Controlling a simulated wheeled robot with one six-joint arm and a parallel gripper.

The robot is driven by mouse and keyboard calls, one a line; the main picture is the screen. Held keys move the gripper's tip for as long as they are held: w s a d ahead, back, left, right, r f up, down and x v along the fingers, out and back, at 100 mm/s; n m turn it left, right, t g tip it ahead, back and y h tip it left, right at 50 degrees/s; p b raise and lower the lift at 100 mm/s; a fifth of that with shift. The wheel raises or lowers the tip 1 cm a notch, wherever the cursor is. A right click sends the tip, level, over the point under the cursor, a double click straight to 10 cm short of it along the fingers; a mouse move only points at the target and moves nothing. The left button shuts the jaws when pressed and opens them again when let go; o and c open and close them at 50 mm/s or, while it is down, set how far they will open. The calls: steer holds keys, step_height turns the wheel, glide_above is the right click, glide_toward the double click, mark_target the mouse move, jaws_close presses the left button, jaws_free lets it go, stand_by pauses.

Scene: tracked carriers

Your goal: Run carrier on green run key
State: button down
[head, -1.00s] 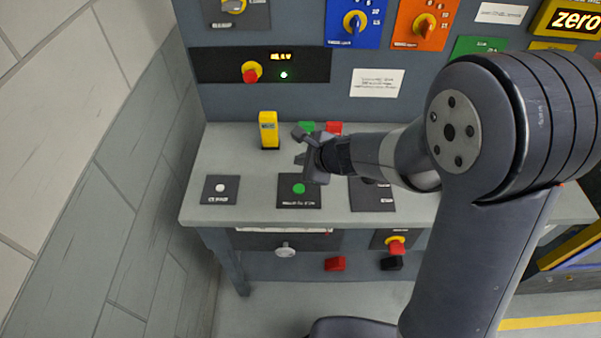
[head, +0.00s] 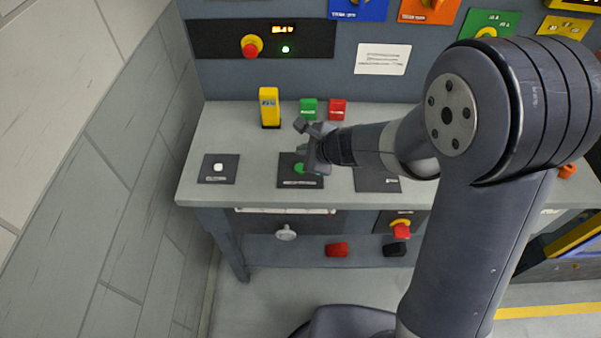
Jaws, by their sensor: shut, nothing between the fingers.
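A green round key (head: 299,168) sits on a dark labelled plate (head: 290,183) on the grey bench top. The label is too small to read. My gripper (head: 302,147) is shut and empty. It appears over the plate and covers part of the green key; I cannot tell whether it touches it. No carrier can be made out.
A white button (head: 218,168) is on a plate to the left. A yellow block (head: 269,107), a green block (head: 308,109) and a red block (head: 337,109) stand behind. A red mushroom button (head: 250,46) is on the back panel.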

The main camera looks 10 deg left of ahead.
mark_target(297, 164)
steer(key=shift+f+b, duration=1.35)
steer(key=shift+f, duration=0.45)
steer(key=shift+f, duration=0.1)
stand_by(0.5)
steer(key=shift+f+b, duration=0.35)
steer(key=shift+b, duration=0.2)
steer(key=shift+f+b, duration=0.5)
steer(key=shift+b, duration=0.05)
stand_by(0.5)
steer(key=shift+r, duration=0.15)
stand_by(3.4)
steer(key=shift+r+p, duration=0.85)
